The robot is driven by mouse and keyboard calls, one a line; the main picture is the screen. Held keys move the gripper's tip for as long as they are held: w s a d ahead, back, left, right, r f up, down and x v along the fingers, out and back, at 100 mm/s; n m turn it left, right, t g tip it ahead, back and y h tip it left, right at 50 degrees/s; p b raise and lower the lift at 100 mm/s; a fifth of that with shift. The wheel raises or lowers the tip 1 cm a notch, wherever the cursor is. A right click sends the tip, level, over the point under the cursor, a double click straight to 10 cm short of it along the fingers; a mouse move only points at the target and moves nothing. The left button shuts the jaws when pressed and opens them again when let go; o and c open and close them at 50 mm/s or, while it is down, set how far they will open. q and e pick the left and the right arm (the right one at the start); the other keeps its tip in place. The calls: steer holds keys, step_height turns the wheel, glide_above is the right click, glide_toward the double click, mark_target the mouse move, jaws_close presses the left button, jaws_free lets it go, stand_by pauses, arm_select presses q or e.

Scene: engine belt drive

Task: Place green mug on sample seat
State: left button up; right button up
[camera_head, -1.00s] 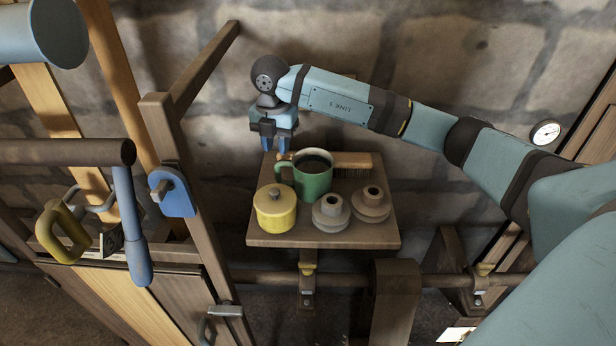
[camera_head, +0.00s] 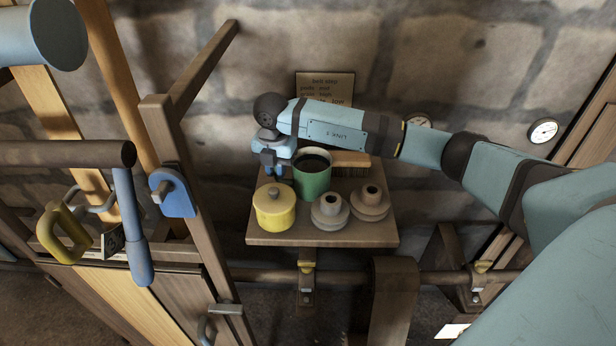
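The green mug (camera_head: 313,181) stands upright on a small wooden shelf (camera_head: 264,238), with dark contents inside its rim. My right gripper (camera_head: 278,174) is at the mug's left side, pointing down, where the handle is. Its two blue fingers look apart; they hide the handle, so I cannot tell whether they touch it. The mug rests on the shelf. My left gripper is not in view. I cannot make out which thing is the sample seat.
A yellow lidded pot (camera_head: 274,208) and two grey stepped pieces (camera_head: 330,210) (camera_head: 370,202) crowd the mug's front. A wooden brush (camera_head: 350,159) lies behind it. A wooden frame post (camera_head: 190,190) stands left of the shelf, and a stone wall is behind.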

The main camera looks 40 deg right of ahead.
jaws_close()
steer(key=shift+r, duration=0.15)
